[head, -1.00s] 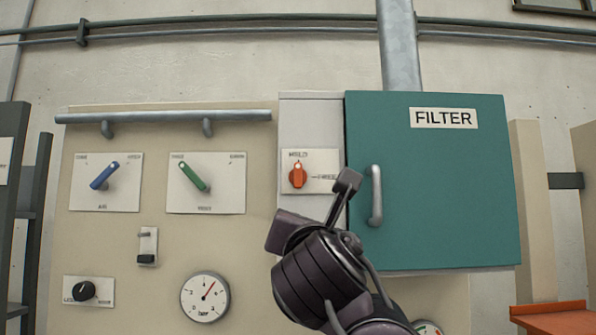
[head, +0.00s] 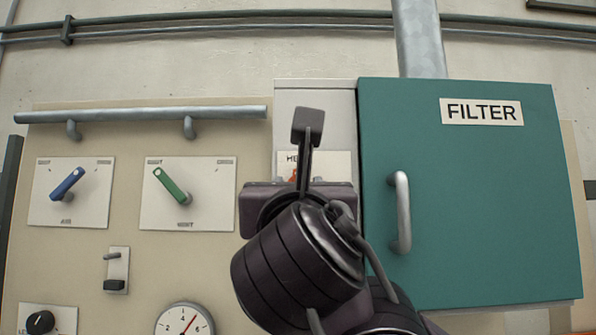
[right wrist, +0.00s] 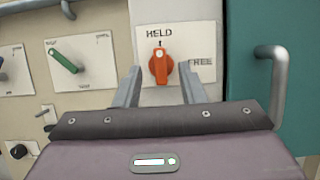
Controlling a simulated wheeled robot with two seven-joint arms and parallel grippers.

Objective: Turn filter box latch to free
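The orange latch knob (right wrist: 161,66) sits on a white plate (right wrist: 203,40) marked HELD above and FREE to the right. Its pointer is up, at HELD. In the head view the knob is mostly hidden behind my right arm, with a bit of the plate (head: 335,163) showing. My right gripper (right wrist: 160,80) is open, with one finger on each side of the knob in the picture; I cannot tell whether they touch it. The teal filter box door (head: 470,210), with a grey handle (head: 401,212), is shut. My left gripper is not in view.
Left of the latch, the panel carries a blue lever (head: 67,183), a green lever (head: 172,186), a small switch (head: 116,270), a black knob (head: 40,322) and a pressure gauge (head: 184,322). A grey rail (head: 130,114) runs above them. The door handle is close on the right.

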